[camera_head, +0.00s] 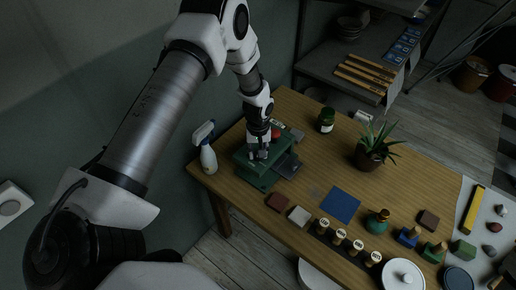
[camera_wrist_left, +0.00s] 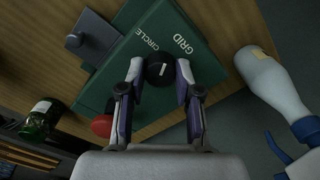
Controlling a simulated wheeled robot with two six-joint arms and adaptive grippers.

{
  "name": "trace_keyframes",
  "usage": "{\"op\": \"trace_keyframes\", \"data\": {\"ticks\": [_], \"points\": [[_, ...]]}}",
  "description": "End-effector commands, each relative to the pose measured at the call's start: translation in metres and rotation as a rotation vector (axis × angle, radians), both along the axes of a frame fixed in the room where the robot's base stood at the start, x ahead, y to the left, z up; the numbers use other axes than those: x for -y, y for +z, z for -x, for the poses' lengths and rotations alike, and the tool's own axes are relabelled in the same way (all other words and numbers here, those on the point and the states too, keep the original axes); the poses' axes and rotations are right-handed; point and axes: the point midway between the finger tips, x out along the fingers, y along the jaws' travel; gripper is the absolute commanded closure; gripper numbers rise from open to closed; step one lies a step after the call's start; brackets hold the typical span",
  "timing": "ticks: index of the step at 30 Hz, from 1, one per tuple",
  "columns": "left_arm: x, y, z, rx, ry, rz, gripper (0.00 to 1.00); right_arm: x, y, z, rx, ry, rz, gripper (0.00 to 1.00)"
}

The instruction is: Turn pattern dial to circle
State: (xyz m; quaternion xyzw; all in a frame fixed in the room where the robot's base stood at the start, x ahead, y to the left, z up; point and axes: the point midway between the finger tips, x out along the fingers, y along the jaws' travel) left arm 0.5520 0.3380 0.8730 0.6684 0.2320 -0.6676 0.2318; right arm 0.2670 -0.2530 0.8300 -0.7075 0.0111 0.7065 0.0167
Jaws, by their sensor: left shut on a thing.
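The green machine (camera_head: 258,180) stands at the table's left end in the head view. Its green top (camera_wrist_left: 150,22) fills the middle of the wrist view, with the words CIRCLE and GRID in pale letters. The black pattern dial (camera_wrist_left: 160,68) sits below these words and carries a short white mark, nearly upright in the picture; which word it points at is hard to tell. My left gripper (camera_wrist_left: 159,72) has its two fingers closed on either side of the dial. In the head view my left gripper (camera_head: 260,153) is over the machine and hides the dial. My right gripper is not in view.
A red button (camera_wrist_left: 102,126) is on the machine near my left finger. A spray bottle (camera_head: 205,148) stands close by at the left. A green jar (camera_head: 326,120) and a potted plant (camera_head: 372,152) stand farther right. Stamps and a blue square (camera_head: 340,205) lie toward the front.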

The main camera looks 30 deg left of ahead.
Motion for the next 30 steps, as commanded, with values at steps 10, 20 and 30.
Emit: {"op": "trace_keyframes", "data": {"ticks": [10, 20, 30], "points": [[0.000, 0.002, 0.000, 0.000, 0.314, 0.000, 1.00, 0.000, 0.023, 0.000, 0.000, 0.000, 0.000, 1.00], [0.000, 0.001, 0.000, 0.002, 0.521, 0.001, 1.00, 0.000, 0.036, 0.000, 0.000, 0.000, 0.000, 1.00], [0.000, -0.001, 0.000, 0.002, 0.592, 0.001, 1.00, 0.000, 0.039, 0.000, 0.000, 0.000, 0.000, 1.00]]}}
